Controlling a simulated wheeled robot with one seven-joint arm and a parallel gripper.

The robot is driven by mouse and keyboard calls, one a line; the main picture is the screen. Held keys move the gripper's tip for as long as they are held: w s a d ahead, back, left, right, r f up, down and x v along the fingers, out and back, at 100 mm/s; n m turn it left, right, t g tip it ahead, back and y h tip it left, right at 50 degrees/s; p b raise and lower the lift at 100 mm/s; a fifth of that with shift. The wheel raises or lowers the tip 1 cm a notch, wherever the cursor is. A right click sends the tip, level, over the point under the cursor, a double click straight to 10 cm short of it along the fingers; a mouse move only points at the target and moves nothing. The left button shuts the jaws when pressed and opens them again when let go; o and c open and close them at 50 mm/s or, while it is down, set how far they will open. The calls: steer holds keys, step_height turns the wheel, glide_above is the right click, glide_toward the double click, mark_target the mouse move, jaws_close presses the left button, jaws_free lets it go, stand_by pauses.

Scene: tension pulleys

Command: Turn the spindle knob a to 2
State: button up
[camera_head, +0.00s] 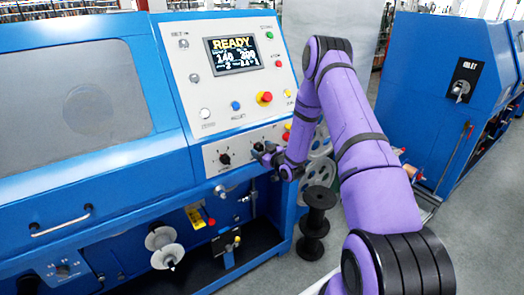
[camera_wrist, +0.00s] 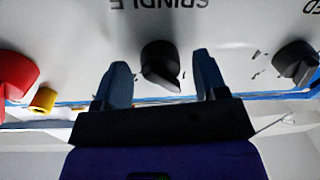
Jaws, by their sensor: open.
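The spindle knob (camera_wrist: 160,60) is black with a pointed grip. In the wrist view it sits on the pale panel beside upside-down lettering that reads SPINDLE. My gripper (camera_wrist: 162,75) is open, with one finger on each side of this knob and a visible gap on both sides. The fingers do not appear to touch it. In the head view my gripper (camera_head: 268,157) is at the lower control strip, close to the knob (camera_head: 258,147). The scale numbers around the knob are too small or hidden to read.
A second black knob (camera_wrist: 296,62) is at the right in the wrist view. A red knob (camera_wrist: 14,75) and a small yellow part (camera_wrist: 43,99) are at the left. The machine's screen (camera_head: 233,54) reads READY. Black spools (camera_head: 316,215) stand below my arm.

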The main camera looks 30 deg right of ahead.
steer(key=c, duration=0.9)
steer(key=shift+m, duration=0.3)
steer(key=m, duration=0.4)
steer(key=shift+m, duration=0.3)
steer(key=m, duration=0.4)
steer(key=shift+f+m+t, duration=0.1)
steer(key=shift+m+t, duration=0.2)
steer(key=m, duration=0.4)
steer(key=shift+m+h, duration=0.4)
steer(key=shift+a+m, duration=0.1)
steer(key=shift+m, duration=1.9)
